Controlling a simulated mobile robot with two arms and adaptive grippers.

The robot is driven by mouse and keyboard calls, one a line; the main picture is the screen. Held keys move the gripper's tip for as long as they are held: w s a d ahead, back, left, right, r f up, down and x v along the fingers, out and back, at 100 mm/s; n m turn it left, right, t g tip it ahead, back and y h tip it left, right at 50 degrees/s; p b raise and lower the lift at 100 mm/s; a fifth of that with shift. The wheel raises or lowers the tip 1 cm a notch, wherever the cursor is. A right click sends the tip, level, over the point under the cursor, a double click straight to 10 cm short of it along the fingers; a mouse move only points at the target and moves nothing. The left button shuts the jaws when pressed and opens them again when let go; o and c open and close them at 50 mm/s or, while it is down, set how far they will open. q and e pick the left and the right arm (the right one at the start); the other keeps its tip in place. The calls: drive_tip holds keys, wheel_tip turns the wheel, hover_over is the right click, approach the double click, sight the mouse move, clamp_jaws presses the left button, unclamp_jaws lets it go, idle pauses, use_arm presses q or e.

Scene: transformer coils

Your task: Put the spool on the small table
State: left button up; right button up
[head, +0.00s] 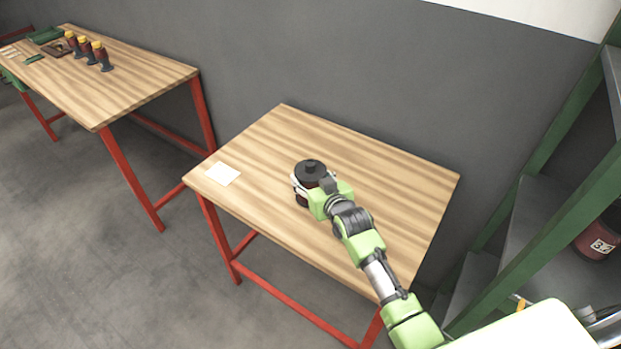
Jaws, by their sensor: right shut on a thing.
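The spool (311,170) is dark with a black top flange and a small knob, and it is upright over the small table (400,188). My right gripper (305,184) is shut on the spool from its right side, with the arm reaching in from the lower right. The spool's lower part is partly hidden by the gripper, and I cannot tell whether its base touches the wooden top. My left gripper is not in view.
A white paper (222,174) lies at the small table's left corner. A green shelf (545,180) with a dark red container (598,238) stands at the right. Most of the small table is bare.

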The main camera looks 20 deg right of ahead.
drive_tip(key=shift+f, duration=0.3)
drive_tip(key=o, duration=1.3)
drive_tip(key=shift+f, duration=0.3)
drive_tip(key=o, duration=0.4)
drive_tip(key=shift+r, duration=0.15)
drive_tip(key=v, duration=1.2)
drive_tip(key=shift+b, duration=0.3)
drive_tip(key=shift+s, duration=0.1)
